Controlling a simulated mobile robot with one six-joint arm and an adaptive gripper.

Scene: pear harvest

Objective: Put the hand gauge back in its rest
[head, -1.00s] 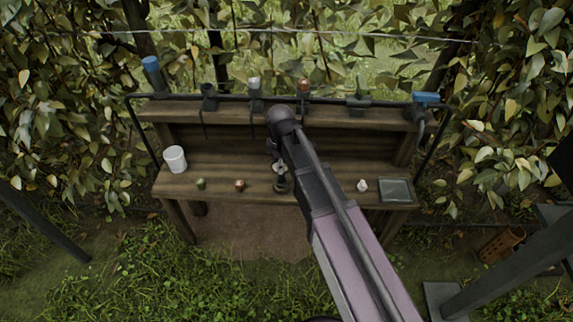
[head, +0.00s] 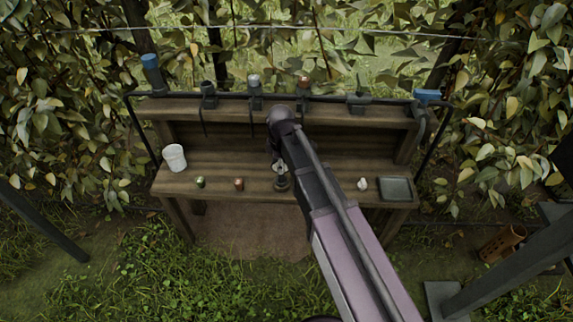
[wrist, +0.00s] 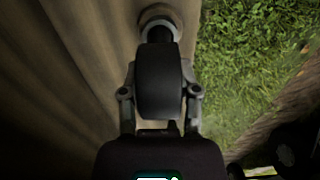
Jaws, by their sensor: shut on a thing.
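My gripper (wrist: 158,98) is shut on a thick dark cylindrical body (wrist: 158,80), which I take to be the hand gauge. A paler metal neck (wrist: 158,33) sticks out beyond it towards a round collar at the bench edge. I cannot tell whether the neck sits inside that collar or only in front of it. In the head view my gripper (head: 280,167) is low over the front of the bench, partly behind my arm. A small dark round piece (head: 281,184) shows just below it, at the bench's front edge. I cannot tell for sure which fitting is the rest.
The wooden bench (head: 225,178) carries a white cup (head: 174,158), small green (head: 200,182) and red (head: 239,184) pieces, a small white piece (head: 362,184) and a grey tray (head: 396,180). A dark rail (head: 330,99) behind holds several tools. Grass lies in front.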

